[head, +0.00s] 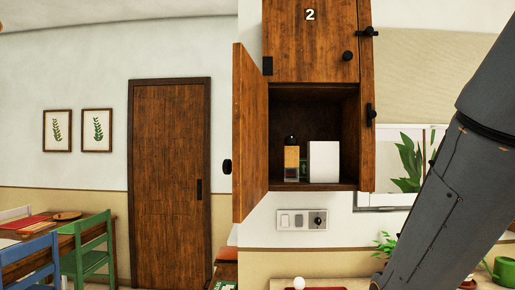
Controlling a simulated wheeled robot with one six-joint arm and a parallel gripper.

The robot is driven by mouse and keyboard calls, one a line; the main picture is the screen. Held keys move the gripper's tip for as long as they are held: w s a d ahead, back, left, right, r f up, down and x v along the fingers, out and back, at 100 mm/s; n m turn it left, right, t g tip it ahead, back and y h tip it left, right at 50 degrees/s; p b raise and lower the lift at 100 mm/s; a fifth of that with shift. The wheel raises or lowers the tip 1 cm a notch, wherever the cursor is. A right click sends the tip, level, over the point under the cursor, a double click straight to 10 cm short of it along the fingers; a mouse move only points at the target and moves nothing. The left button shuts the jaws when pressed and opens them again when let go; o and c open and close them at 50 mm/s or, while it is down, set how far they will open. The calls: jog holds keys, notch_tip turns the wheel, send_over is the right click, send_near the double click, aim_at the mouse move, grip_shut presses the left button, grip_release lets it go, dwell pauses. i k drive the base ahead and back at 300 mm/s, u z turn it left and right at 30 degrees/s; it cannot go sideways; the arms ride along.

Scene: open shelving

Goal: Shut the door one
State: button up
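A wooden wall cabinet (367,150) hangs at the centre of the head view. Its lower compartment is open, and the lower door (249,120) is swung out to the left, seen nearly edge-on. No number shows on this door from here. A round black knob (227,166) stands out from its left side. The upper door (310,45), marked 2, is shut. My arm crosses the right side of the view, but my gripper is out of view.
Inside the open compartment stand a dark-capped bottle (291,160) and a white box (323,162), clear of the door. Wall switches (302,220) sit below. A brown room door (168,180), chairs and a table are at left; plants are at right.

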aim_at(249, 166)
jog(key=z, duration=1.65)
jog(key=k, duration=1)
jog(key=u, duration=1.7)
jog(key=i, duration=1)
